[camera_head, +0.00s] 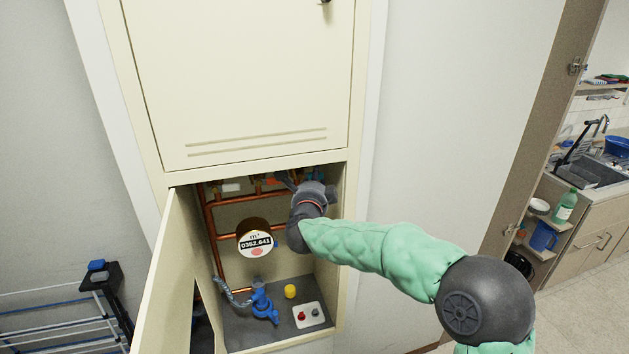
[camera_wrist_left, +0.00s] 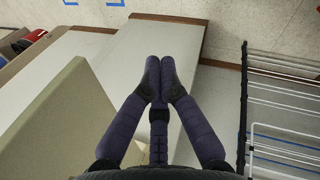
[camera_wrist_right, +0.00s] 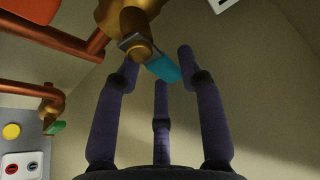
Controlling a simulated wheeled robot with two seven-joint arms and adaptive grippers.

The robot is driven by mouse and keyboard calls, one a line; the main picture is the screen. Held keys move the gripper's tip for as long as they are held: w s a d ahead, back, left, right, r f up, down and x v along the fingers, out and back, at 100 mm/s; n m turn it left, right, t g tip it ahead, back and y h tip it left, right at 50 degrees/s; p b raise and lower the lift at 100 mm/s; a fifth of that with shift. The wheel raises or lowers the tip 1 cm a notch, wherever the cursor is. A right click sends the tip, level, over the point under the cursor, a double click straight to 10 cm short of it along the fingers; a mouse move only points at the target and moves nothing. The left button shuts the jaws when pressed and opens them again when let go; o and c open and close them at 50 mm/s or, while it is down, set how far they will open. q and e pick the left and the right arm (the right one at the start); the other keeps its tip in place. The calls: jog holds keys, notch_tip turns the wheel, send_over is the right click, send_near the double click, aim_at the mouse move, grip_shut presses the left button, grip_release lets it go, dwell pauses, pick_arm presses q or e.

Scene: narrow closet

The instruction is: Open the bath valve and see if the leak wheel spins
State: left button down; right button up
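The water meter (camera_head: 254,240) hangs on copper pipes in the open lower cabinet, with a number row and a reddish spot on its white face. The leak wheel's detail is too small to tell. My right gripper (camera_head: 303,196) is inside the cabinet's upper right. In the right wrist view my right gripper (camera_wrist_right: 158,68) has its fingers spread around a valve's teal lever (camera_wrist_right: 163,68), on a brass fitting. Contact is unclear, and no readable label shows whether this is the bath valve. My left gripper (camera_wrist_left: 159,70) has its fingertips together, empty, outside the cabinet.
The cabinet door (camera_head: 170,275) stands open at the left. On the cabinet floor are a blue valve fitting (camera_head: 263,305), a yellow cap (camera_head: 290,291) and a white box with red and dark buttons (camera_head: 308,315). A drying rack (camera_head: 65,320) stands at the left.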

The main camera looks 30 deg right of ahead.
grip_shut()
jog(key=shift+r+n+t+b, duration=0.3)
jog(key=shift+n+b, duration=0.7)
grip_release()
jog(key=shift+s, duration=0.15)
